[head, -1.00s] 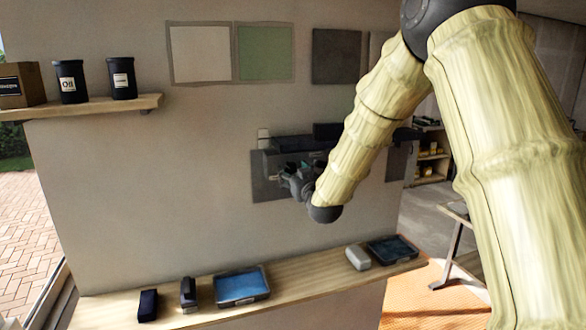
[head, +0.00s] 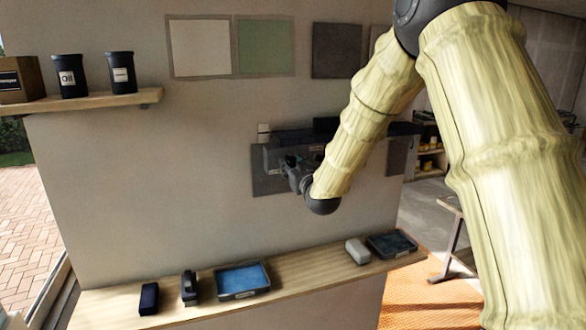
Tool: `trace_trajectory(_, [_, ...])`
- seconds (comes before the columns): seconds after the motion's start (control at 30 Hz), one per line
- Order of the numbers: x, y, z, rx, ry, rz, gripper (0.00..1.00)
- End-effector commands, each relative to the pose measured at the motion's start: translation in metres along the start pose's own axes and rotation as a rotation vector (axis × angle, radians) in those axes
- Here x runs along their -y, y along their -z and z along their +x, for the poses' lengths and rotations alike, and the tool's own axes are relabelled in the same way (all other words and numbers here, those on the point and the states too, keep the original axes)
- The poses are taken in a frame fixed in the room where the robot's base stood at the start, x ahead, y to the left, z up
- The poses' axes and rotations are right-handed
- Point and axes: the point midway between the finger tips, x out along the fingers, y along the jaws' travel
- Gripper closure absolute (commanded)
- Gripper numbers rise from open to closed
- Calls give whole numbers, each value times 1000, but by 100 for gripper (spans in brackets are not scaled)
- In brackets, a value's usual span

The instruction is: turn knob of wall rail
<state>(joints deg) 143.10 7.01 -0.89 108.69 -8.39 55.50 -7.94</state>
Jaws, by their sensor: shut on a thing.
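The wall rail (head: 272,157) is a dark grey unit on a dark backing panel (head: 264,184) fixed to the wall, near the middle of the head view. My gripper (head: 290,165) is at the front of this unit, shut on a part of it that I take to be the knob. The knob itself is hidden behind my fingers and wrist. My arm comes from the upper right and covers the right part of the unit.
Below, a wooden shelf (head: 320,277) carries a blue tray (head: 242,280), a dark tray (head: 391,245), a grey block (head: 357,251) and small dark tools. At upper left, another shelf (head: 92,103) holds two black canisters and a box. The wall between is clear.

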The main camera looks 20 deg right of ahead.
Motion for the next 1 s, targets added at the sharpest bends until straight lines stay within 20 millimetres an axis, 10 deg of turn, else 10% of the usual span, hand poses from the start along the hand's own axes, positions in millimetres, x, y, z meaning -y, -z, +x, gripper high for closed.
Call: trace_trajectory(1.0, [-1, 0, 0, 0, -2, -390, 85])
